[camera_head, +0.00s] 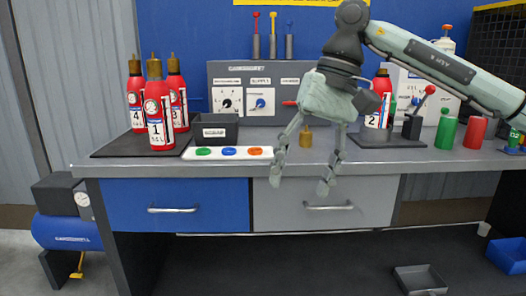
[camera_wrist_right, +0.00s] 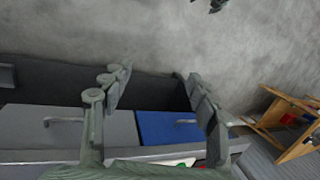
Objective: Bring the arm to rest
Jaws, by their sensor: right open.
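My right gripper (camera_head: 304,176) hangs in front of the workbench, fingers down and spread apart, with nothing between the fingertips. In the right wrist view its open fingers (camera_wrist_right: 160,85) show with the drawers and floor beyond. My right arm comes in from the right, over the bench. A small brass-coloured piece (camera_head: 305,137) shows behind the fingers; I cannot tell what it belongs to. My left gripper is not in view.
Red extinguishers (camera_head: 157,105) stand on a dark mat at the left; extinguisher 2 (camera_head: 376,103) is behind my arm. A black bin (camera_head: 216,129), a control panel (camera_head: 256,90), and green (camera_head: 446,131) and red cylinders (camera_head: 475,132) occupy the bench. Trays (camera_head: 420,280) lie below.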

